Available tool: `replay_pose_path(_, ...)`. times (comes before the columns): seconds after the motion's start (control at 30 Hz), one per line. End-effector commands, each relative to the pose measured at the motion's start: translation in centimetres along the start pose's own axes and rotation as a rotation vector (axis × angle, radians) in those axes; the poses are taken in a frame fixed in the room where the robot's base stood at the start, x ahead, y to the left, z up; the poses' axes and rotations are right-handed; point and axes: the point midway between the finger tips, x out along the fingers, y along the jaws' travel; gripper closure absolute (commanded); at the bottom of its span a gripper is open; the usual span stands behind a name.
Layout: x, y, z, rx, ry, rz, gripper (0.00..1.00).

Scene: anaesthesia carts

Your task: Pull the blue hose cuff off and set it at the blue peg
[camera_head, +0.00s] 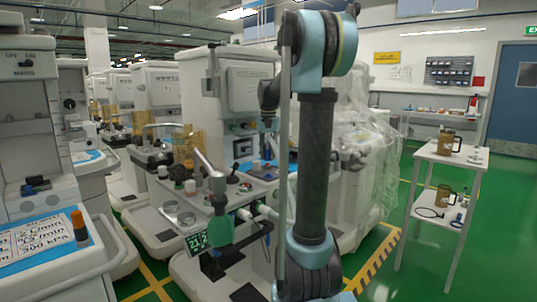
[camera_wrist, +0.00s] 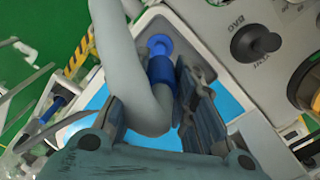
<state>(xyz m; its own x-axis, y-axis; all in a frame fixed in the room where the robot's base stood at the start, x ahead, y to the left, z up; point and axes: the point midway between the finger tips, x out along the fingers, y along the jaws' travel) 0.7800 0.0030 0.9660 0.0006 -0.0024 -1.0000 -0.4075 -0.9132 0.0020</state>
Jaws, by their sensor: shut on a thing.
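In the wrist view the blue hose cuff (camera_wrist: 162,73) is a dark blue sleeve on the end of a bent grey hose (camera_wrist: 115,50). My gripper (camera_wrist: 154,92) has a finger on each side of the hose end and is shut on it at the cuff. A brighter blue rounded piece, which looks like the blue peg (camera_wrist: 158,43), shows just beyond the cuff's far end. I cannot tell whether the two touch. In the head view my gripper (camera_head: 268,148) is low over the middle cart, and the cuff is too small to make out.
Another cart (camera_head: 50,250) stands at left. A white side table (camera_head: 450,160) with brown jugs stands at right. Green floor lies open between.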

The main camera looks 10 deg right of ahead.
Motion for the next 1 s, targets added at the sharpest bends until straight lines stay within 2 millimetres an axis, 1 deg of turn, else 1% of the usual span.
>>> replay_pose_path(0.4,3.4,0.0,0.0,0.000,0.000,0.000,1.00)
replay_pose_path(0.6,4.6,0.1,-0.1,0.002,0.000,0.000,1.00)
replay_pose_path(0.8,5.1,0.2,-0.1,0.003,0.000,0.000,1.00)
replay_pose_path(1.0,5.2,0.3,-0.1,0.004,0.000,0.000,1.00)
